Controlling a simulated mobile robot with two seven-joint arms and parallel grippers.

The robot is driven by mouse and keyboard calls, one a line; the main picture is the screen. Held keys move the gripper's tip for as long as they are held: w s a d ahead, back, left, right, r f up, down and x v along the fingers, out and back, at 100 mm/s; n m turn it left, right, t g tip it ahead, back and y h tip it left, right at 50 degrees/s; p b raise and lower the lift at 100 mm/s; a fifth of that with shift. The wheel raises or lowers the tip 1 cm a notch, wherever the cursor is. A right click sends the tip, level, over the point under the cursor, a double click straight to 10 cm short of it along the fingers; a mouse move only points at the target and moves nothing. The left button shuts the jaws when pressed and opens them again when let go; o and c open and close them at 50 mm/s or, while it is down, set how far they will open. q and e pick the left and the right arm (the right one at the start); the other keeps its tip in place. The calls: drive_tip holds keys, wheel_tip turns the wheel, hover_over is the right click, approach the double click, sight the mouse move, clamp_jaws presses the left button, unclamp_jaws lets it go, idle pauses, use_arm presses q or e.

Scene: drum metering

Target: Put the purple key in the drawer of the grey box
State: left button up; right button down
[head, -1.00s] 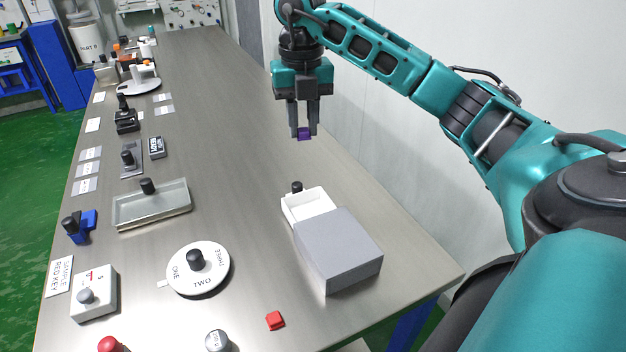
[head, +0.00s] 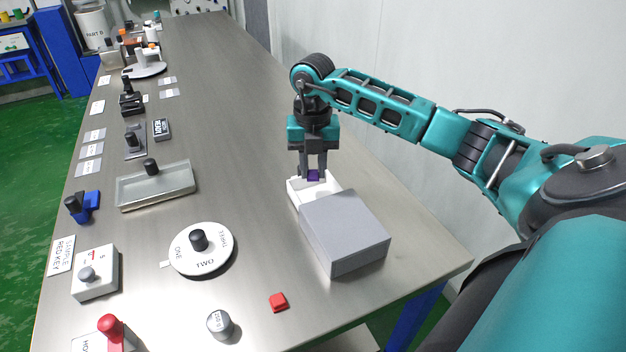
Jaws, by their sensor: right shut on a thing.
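The purple key (head: 313,175) is a small purple block between the fingertips of my right gripper (head: 313,172). The gripper points down and is shut on it. The grey box (head: 345,230) stands on the bench at the right. Its white drawer (head: 296,191) is pulled out on the far side, away from me. The gripper and key are over the drawer, overlapping its far part in the picture. I cannot tell how high above the drawer floor the key is. The drawer's dark knob is largely hidden by the gripper. My left gripper is not in view.
A red block (head: 278,302) lies in front of the grey box. A white dial (head: 202,249), a shallow grey tray (head: 155,187) and a grey-knobbed white box (head: 95,273) stand to the left. The bench (head: 235,110) is clear beyond the drawer. A white wall runs along the right.

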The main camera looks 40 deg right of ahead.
sight(313, 172)
drive_tip(key=shift+f, duration=2.2)
drive_tip(key=c, duration=0.9)
unclamp_jaws()
drive_tip(key=shift+f, duration=0.1)
wheel_tip(313, 172, up, 12)
drive_tip(key=shift+r, duration=0.15)
